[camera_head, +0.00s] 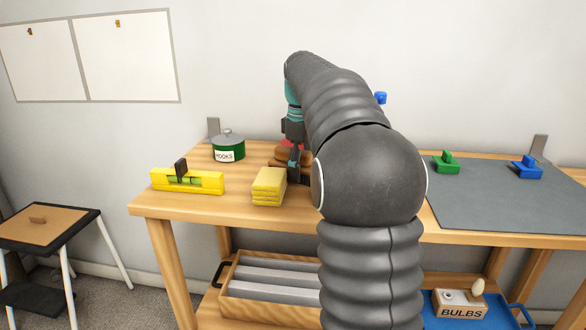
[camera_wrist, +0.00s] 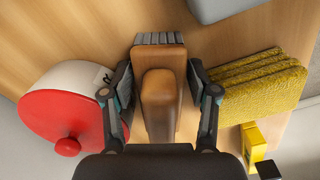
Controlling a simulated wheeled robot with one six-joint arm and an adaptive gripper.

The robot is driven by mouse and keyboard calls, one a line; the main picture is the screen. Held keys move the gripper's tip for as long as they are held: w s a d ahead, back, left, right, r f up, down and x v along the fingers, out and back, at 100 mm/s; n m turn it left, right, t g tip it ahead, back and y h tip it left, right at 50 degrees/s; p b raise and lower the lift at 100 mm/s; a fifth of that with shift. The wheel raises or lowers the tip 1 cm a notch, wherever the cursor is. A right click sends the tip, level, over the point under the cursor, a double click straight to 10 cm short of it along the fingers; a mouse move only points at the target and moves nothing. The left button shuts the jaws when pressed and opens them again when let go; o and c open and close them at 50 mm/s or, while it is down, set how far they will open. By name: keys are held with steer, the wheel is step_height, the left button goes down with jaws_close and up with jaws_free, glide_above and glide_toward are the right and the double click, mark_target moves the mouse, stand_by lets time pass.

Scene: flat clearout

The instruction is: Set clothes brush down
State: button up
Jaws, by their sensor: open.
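The clothes brush (camera_wrist: 162,92) has a brown handle and grey bristles. In the wrist view it lies between the two fingers of my gripper (camera_wrist: 160,76), which are open on either side of it. In the head view my gripper (camera_head: 294,172) is low over the wooden bench, and the brown brush (camera_head: 283,155) shows partly behind it. The brush appears to be at the bench top; its contact with the wood is hidden.
A red-lidded white container (camera_wrist: 68,105) is close on the left in the wrist view. Yellow folded cloths (camera_head: 268,187) lie close by. A yellow level (camera_head: 188,181) and green HOOKS tin (camera_head: 228,150) stand left. A grey mat (camera_head: 490,205) with clamps lies right.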

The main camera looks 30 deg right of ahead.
steer(key=c, duration=1.1)
steer(key=shift+o, duration=0.2)
steer(key=shift+r, duration=0.15)
steer(key=shift+r, duration=0.65)
step_height(320, 180, up, 3)
steer(key=shift+f+p, duration=0.2)
steer(key=shift+p, duration=0.35)
steer(key=s+d+r, duration=0.7)
steer(key=s, duration=0.2)
steer(key=shift+s, duration=0.25)
